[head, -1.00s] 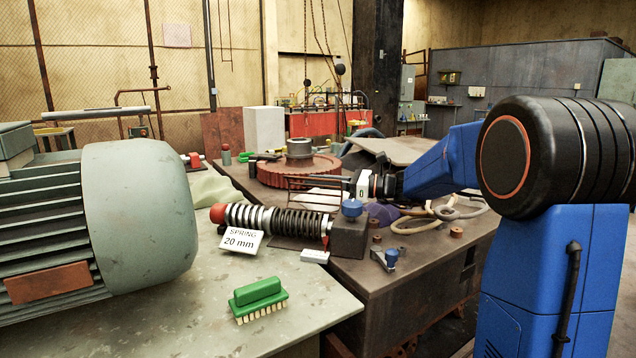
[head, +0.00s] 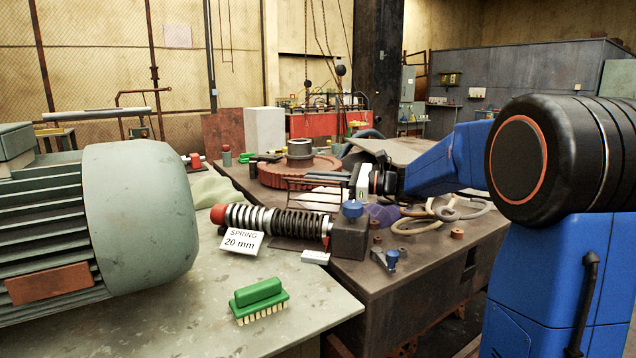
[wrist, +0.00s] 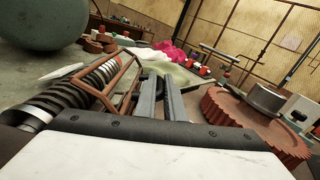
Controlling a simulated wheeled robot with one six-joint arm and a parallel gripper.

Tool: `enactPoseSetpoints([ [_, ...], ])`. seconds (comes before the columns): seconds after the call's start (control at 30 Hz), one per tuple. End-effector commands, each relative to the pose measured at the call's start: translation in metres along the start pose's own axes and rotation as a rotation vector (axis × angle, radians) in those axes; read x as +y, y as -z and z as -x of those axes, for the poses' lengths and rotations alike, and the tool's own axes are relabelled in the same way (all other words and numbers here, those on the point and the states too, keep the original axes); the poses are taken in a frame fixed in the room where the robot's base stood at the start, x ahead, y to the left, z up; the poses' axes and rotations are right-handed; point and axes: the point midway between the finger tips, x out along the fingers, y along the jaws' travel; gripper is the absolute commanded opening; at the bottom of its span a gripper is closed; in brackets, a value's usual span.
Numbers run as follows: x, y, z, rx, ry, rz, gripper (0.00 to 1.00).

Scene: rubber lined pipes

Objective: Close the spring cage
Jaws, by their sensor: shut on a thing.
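The spring cage (head: 301,186) is a rust-brown bar frame. It stands raised beside the spring (head: 285,222), on the far side in the head view. The dark coil spring lies level between a red end cap (head: 218,214) and a dark block (head: 350,237). In the wrist view the cage (wrist: 122,86) rises just left of my gripper (wrist: 160,84), with the spring (wrist: 65,98) farther left and uncovered from above. My gripper is shut on the cage, at its edge; the exact contact between the fingers is hard to see.
A "SPRING 20 mm" card (head: 241,241) leans in front of the spring. A blue knob (head: 352,208) tops the block. A green brush (head: 260,299) and a large grey motor (head: 140,212) are nearer. A red-brown gear (head: 298,172) lies behind the cage.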

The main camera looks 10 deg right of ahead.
Motion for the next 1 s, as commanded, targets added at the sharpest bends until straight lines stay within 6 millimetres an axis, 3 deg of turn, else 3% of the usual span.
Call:
enactPoseSetpoints([
  [0.5, 0.032, -0.031, 0.000, -0.001, -0.001, 0.364, 0.00],
  [1.0, 0.043, -0.037, 0.000, 0.000, 0.000, 0.357, 0.00],
])
